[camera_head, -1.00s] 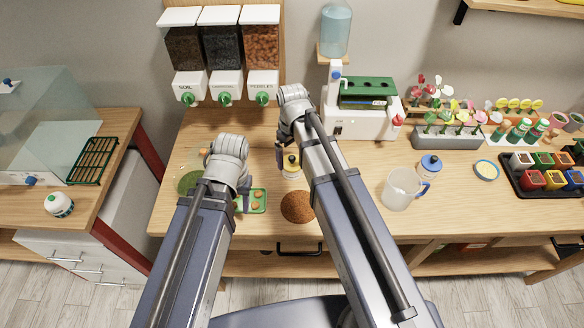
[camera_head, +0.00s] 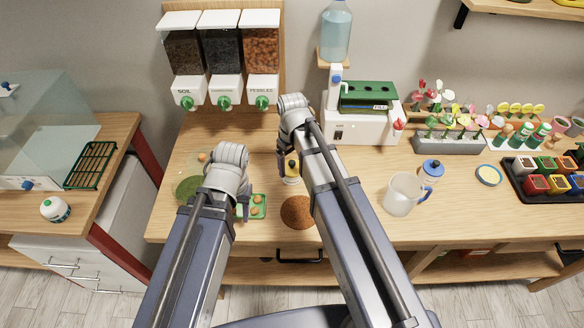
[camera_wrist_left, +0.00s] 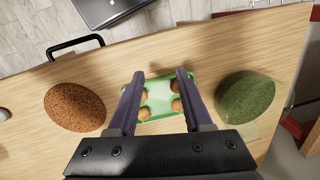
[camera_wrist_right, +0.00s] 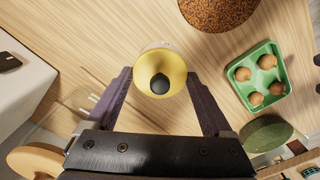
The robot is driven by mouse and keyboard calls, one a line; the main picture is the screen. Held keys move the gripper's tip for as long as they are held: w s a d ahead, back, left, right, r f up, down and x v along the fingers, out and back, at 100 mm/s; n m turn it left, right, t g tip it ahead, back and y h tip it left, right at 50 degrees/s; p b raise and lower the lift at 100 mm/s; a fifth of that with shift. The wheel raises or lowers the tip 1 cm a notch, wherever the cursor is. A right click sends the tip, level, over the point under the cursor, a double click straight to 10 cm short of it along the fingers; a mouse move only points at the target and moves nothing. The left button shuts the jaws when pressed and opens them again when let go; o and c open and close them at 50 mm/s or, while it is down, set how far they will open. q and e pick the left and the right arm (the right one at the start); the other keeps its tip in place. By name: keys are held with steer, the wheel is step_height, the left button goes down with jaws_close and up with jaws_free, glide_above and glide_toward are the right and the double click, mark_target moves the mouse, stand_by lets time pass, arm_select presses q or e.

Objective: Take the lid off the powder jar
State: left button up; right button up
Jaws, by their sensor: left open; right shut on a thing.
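The powder jar (camera_head: 291,180) is a small pale jar with a yellow lid (camera_wrist_right: 149,84) and a black knob. It stands upright on the bench. In the head view its yellow top shows beside my right gripper (camera_head: 284,164). In the right wrist view my right gripper (camera_wrist_right: 159,80) has its fingers on either side of the lid and is shut on it. The lid sits over the jar; any gap between them is hidden. My left gripper (camera_head: 244,212) is open over a green tray (camera_head: 264,197) of round brown balls. In the left wrist view its fingers (camera_wrist_left: 158,78) are apart and empty.
A brown granule mound (camera_head: 298,212) lies just in front of the jar, and a green mound (camera_head: 188,188) lies left of the tray. A clear pitcher (camera_head: 400,195) and a blue-lidded jar (camera_head: 431,168) stand to the right. Dispensers (camera_head: 226,88) and a white machine (camera_head: 360,125) stand behind.

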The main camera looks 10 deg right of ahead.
mark_target(292, 162)
arm_select(q)
steer(key=shift+r, duration=0.15)
arm_select(e)
steer(key=shift+r, duration=0.2)
step_height(292, 162, up, 10)
steer(key=p, duration=1)
steer(key=shift+f, duration=0.1)
step_height(292, 162, down, 4)
steer(key=b, duration=0.3)
steer(key=shift+b, duration=0.4)
arm_select(q)
step_height(292, 162, up, 6)
arm_select(e)
steer(key=shift+r, duration=0.2)
